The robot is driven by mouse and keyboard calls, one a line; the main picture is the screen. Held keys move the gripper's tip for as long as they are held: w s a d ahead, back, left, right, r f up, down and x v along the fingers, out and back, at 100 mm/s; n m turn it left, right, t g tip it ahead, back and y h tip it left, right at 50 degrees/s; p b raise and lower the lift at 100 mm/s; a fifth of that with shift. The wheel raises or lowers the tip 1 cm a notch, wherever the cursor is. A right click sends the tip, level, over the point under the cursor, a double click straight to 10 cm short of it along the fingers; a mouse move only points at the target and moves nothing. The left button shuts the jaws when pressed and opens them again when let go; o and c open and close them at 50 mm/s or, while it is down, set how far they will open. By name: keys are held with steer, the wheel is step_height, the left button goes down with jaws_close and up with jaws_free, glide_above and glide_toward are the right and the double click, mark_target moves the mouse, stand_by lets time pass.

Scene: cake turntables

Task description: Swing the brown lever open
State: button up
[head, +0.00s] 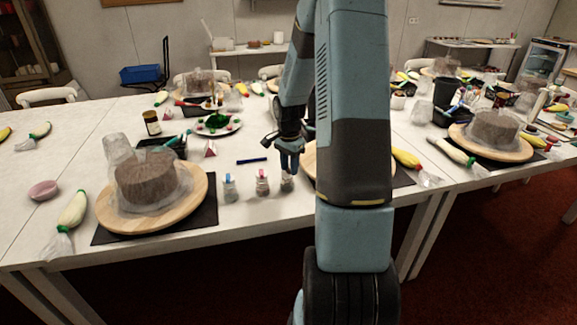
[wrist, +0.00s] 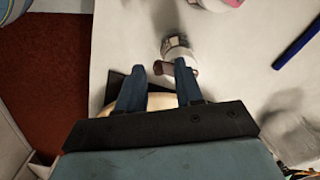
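Three small glass jars stand in a row near the table's front edge in the head view: one with a blue part on top (head: 230,187), one with a red part (head: 262,183), and a third (head: 287,184) at the right. My gripper (head: 289,168) points down at the third jar, whose top it partly hides. In the wrist view the jar (wrist: 178,47) is just beyond my fingertips. Its small brown lever (wrist: 167,67) lies between the tips of my open gripper (wrist: 160,67). Whether a finger touches the lever I cannot tell.
A wooden turntable (head: 205,196) with a wrapped brown cake (head: 146,182) stands at the left. Another turntable (head: 309,160) is partly hidden behind my arm, close to the third jar.

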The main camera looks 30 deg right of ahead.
jaws_close()
steer(key=shift+a, duration=0.25)
steer(key=shift+d, duration=0.2)
steer(key=d+n, duration=0.1)
steer(key=n, duration=0.1)
steer(key=d+n, duration=0.1)
steer(key=n, duration=0.2)
steer(key=d+n, duration=0.1)
steer(key=n, duration=0.2)
steer(key=shift+w+d, duration=0.15)
steer(key=shift+w, duration=0.1)
stand_by(1.2)
steer(key=shift+o, duration=0.4)
jaws_free()
